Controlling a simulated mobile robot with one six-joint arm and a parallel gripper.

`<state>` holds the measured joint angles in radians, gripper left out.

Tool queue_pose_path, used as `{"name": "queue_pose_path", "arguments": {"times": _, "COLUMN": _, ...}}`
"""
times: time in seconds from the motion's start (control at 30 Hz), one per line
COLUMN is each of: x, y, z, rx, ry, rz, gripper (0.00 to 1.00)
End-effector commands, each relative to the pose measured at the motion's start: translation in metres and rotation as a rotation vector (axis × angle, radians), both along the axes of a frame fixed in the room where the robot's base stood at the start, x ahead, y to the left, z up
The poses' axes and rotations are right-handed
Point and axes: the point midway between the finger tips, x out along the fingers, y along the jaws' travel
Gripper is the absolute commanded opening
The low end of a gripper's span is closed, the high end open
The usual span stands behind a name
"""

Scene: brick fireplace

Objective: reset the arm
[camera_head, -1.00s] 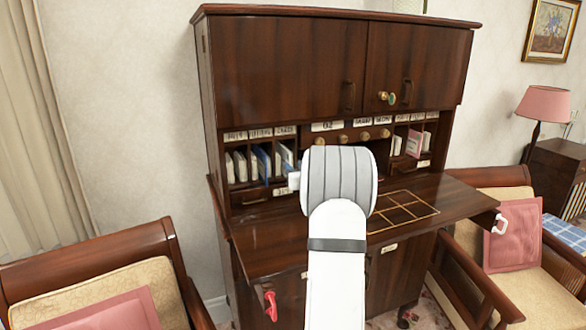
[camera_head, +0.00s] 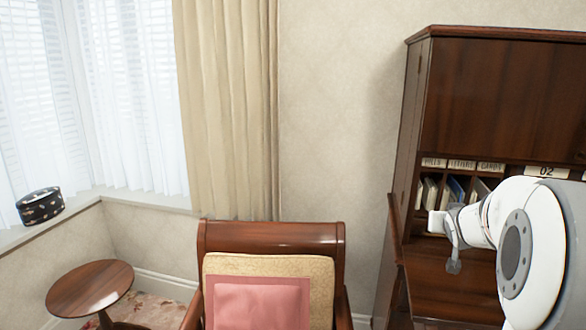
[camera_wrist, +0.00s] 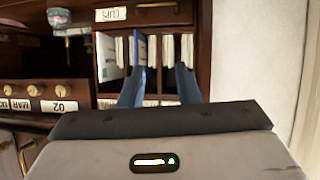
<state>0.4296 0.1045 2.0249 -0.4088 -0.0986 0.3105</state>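My gripper (camera_head: 450,238) is at the right of the head view, in front of the letter slots of a dark wooden writing cabinet (camera_head: 485,95). In the wrist view its two bluish fingers (camera_wrist: 160,88) stand apart with a gap between them, and I see nothing held. Beyond the fingers are slots with upright white and blue papers (camera_wrist: 145,50). In the head view my arm covers part of the cabinet's shelf and desk area.
A wooden armchair with a pink cushion (camera_head: 258,302) stands in front. A round wooden side table (camera_head: 90,290) is at lower left. A dark patterned box (camera_head: 40,206) sits on the windowsill. A beige curtain (camera_head: 225,110) hangs beside the window.

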Motion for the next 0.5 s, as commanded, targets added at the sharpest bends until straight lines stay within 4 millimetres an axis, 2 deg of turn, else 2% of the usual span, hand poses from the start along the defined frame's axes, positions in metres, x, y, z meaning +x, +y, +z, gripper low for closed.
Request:
{"name": "queue_pose_path", "arguments": {"times": 0.03, "x": -0.02, "y": 0.03, "z": 0.0, "rx": 0.015, "ry": 0.06, "rz": 0.011, "gripper": 0.3}}
{"name": "queue_pose_path", "arguments": {"times": 0.17, "x": -0.081, "y": 0.094, "z": -0.017, "rx": 0.065, "ry": 0.249, "rz": 0.044, "gripper": 0.3}}
{"name": "queue_pose_path", "arguments": {"times": 0.3, "x": -0.159, "y": 0.157, "z": -0.04, "rx": 0.122, "ry": 0.458, "rz": 0.114, "gripper": 0.3}}
{"name": "queue_pose_path", "arguments": {"times": 0.4, "x": -0.214, "y": 0.193, "z": -0.056, "rx": 0.157, "ry": 0.594, "rz": 0.176, "gripper": 0.3}}
{"name": "queue_pose_path", "arguments": {"times": 0.5, "x": -0.258, "y": 0.218, "z": -0.069, "rx": 0.182, "ry": 0.701, "rz": 0.234, "gripper": 0.3}}
